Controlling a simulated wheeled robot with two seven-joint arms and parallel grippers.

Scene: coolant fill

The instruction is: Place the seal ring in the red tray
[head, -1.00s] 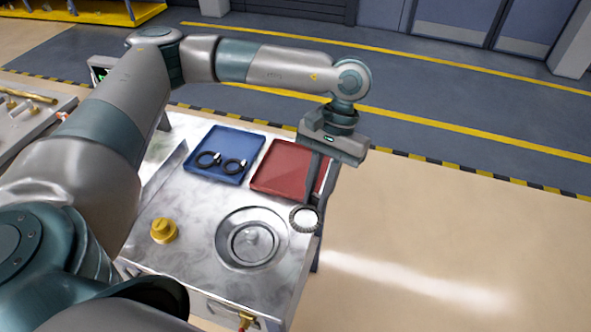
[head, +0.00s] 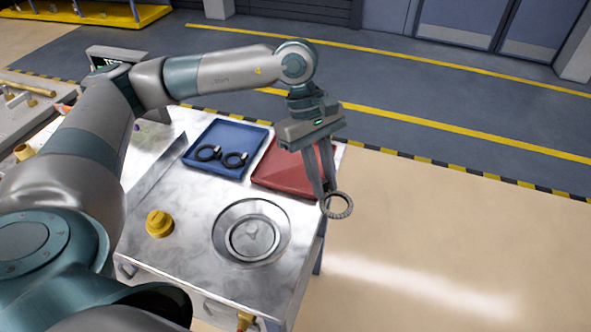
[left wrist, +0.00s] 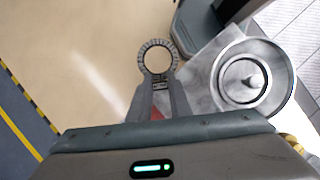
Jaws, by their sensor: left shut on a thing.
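The seal ring (head: 337,205) is a dark grey ring with a ribbed face. My left gripper (head: 326,197) is shut on its edge and holds it in the air, in the head view over the right edge of the metal bench. In the left wrist view the ring (left wrist: 158,59) shows between the fingertips (left wrist: 159,86), with bare floor behind it. The red tray (head: 285,168) lies on the bench to the upper left of the ring, partly hidden by my gripper. A bit of red shows between the fingers in the wrist view. My right gripper is not in view.
A blue tray (head: 226,143) with two black clamp rings (head: 221,155) sits left of the red tray. A round filler opening (head: 251,233) is set in the bench (head: 190,215), with a yellow cap (head: 159,223) left of it. Open floor (head: 440,240) lies right of the bench.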

